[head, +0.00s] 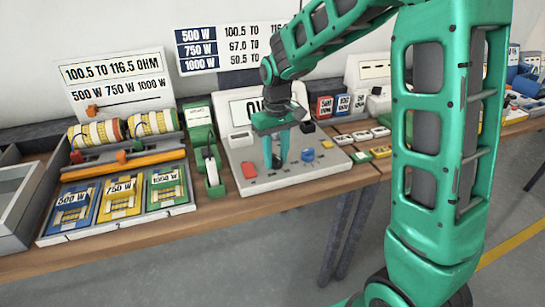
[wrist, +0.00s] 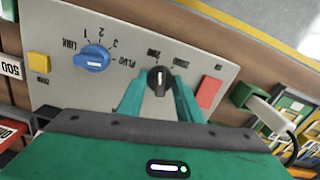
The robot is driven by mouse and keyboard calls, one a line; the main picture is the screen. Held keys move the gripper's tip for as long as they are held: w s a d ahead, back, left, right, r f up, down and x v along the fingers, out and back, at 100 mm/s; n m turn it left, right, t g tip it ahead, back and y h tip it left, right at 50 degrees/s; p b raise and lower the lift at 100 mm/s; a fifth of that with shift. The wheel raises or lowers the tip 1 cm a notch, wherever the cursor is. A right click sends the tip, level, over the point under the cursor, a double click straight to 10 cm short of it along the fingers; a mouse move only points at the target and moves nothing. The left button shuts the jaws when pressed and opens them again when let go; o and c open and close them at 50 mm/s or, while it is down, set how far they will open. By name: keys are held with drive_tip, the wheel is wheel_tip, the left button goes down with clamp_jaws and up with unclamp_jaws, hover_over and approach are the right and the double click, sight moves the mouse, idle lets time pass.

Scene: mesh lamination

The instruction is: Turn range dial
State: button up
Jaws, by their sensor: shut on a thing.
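The range dial (wrist: 158,80) is a black knob with a light pointer line, on the sloped face of a pale meter (wrist: 215,60). In the wrist view my gripper (wrist: 158,92) has one teal finger on each side of the dial, shut on it. In the head view my gripper (head: 275,160) reaches down onto the meter's face (head: 245,175), and its fingers partly hide the dial.
A blue knob (wrist: 92,58) and a yellow button (wrist: 39,64) sit to one side of the dial, a red button (wrist: 209,92) to the other. Coloured cards (head: 119,198) lie further left.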

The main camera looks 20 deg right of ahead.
sight(276, 156)
drive_tip(key=shift+w+n, duration=0.15)
drive_tip(key=shift+n, duration=0.95)
drive_tip(key=o, duration=1)
drive_tip(key=shift+o, duration=0.2)
wheel_tip(276, 156, up, 11)
drive_tip(key=shift+f, duration=0.15)
